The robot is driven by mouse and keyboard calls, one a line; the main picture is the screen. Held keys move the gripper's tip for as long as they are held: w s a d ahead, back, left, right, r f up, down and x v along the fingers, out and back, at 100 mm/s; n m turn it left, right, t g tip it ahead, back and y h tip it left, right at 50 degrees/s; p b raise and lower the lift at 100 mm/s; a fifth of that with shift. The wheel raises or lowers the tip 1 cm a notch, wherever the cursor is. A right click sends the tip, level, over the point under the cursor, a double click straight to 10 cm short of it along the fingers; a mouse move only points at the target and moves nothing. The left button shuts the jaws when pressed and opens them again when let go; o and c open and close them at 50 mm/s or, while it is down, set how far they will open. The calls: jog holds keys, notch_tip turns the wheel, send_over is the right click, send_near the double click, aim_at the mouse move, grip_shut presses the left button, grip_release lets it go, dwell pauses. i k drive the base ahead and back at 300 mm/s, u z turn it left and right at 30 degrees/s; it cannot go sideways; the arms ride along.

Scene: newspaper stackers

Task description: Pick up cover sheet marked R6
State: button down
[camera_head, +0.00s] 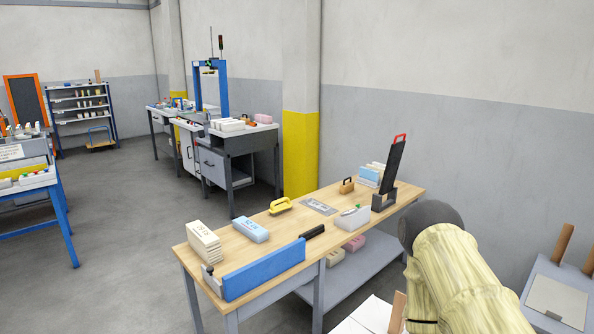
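No sheet with a readable R6 mark shows in the head view. A cream stack of sheets (203,241) and a light blue stack (250,229) lie on the wooden-topped bench (236,245); both bear small dark marks that I cannot read surely. A white sheet or board (372,314) shows at the bottom edge beside a wooden post, partly cut off. A pale panel (556,299) lies between wooden posts at the lower right. My arm, in a cream sleeve with a dark grey end, covers part of the lower right. My gripper's fingers are not visible.
The bench also bears a blue bar (264,269), a yellow-handled tool (281,205), a grey bin (353,217) and a dark upright panel (394,165). Pink stacks (354,243) lie on its lower shelf. The grey floor (120,220) left of the bench is clear.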

aim_at(321, 207)
jog(key=u, duration=0.2)
jog(key=k, duration=0.25)
jog(key=u, duration=1)
jog(key=k, duration=1.05)
jog(key=u, duration=0.7)
jog(key=i, duration=0.85)
jog(key=z, duration=0.4)
jog(key=i, duration=1.6)
jog(key=z, duration=0.3)
jog(key=i, duration=1.6)
jog(key=z, duration=0.25)
jog(key=i, duration=1.65)
jog(key=z, duration=0.25)
jog(key=i, duration=1.7)
jog(key=z, duration=0.2)
